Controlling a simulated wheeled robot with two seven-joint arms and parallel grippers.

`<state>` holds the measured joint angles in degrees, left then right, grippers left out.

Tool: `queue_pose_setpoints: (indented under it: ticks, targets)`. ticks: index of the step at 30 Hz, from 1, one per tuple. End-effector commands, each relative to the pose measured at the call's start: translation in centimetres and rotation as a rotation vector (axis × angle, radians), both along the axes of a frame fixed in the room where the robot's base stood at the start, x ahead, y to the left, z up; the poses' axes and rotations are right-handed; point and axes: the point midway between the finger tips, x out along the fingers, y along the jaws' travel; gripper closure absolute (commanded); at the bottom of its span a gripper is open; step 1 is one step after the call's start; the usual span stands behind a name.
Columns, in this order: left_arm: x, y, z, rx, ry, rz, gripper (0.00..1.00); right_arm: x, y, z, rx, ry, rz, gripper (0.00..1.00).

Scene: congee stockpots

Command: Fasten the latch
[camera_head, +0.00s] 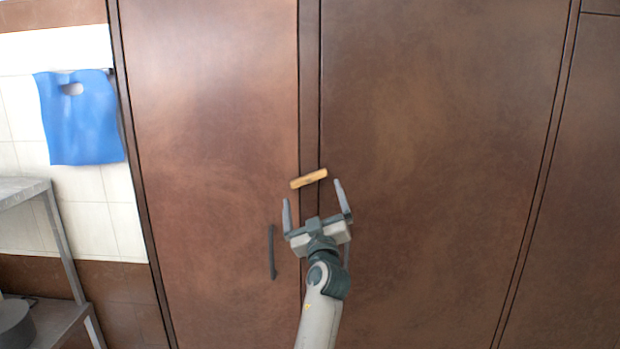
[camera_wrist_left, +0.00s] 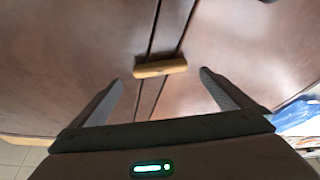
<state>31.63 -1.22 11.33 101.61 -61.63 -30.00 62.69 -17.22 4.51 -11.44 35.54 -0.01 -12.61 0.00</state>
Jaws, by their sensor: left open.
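The latch is a small light-wood bar (camera_head: 309,179) at the seam between two brown doors, tilted slightly up to the right. It also shows in the left wrist view (camera_wrist_left: 160,68), lying across the seam. The left door (camera_head: 215,120) and the right door (camera_head: 430,150) look shut. My left gripper (camera_head: 316,192) is open and empty, its fingers spread on either side of the latch, just below it in the head view. In the left wrist view my left gripper (camera_wrist_left: 160,85) has the latch between and beyond its fingertips, apart from both. My right gripper is not in view.
A dark vertical handle (camera_head: 272,252) is on the left door, left of my gripper. Another handle is mostly hidden behind my gripper. A blue bag-like sheet (camera_head: 80,125) hangs on the tiled wall at left. A metal shelf (camera_head: 22,190) stands at the left edge.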

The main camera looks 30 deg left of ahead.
Motion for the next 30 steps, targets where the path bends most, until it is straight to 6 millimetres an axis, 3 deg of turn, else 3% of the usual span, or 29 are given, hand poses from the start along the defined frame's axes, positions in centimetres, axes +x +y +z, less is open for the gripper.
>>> queue_pose_setpoints:
  ticks: [3,10,24,29,30]
  targets:
    - [1.5,1.4,1.2,0.002,0.001,0.002,0.0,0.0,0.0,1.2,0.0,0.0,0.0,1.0]
    - [3.6,3.1,1.9,0.001,0.001,0.001,0.0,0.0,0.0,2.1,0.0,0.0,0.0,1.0]
    - [4.2,3.6,2.1,-0.001,0.0,0.001,0.0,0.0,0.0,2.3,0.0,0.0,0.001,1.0]
    - [4.2,3.6,2.1,-0.001,0.0,0.001,0.36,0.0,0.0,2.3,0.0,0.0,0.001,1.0]
    - [4.2,3.6,2.1,-0.001,0.0,0.001,0.37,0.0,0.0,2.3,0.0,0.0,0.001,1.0]
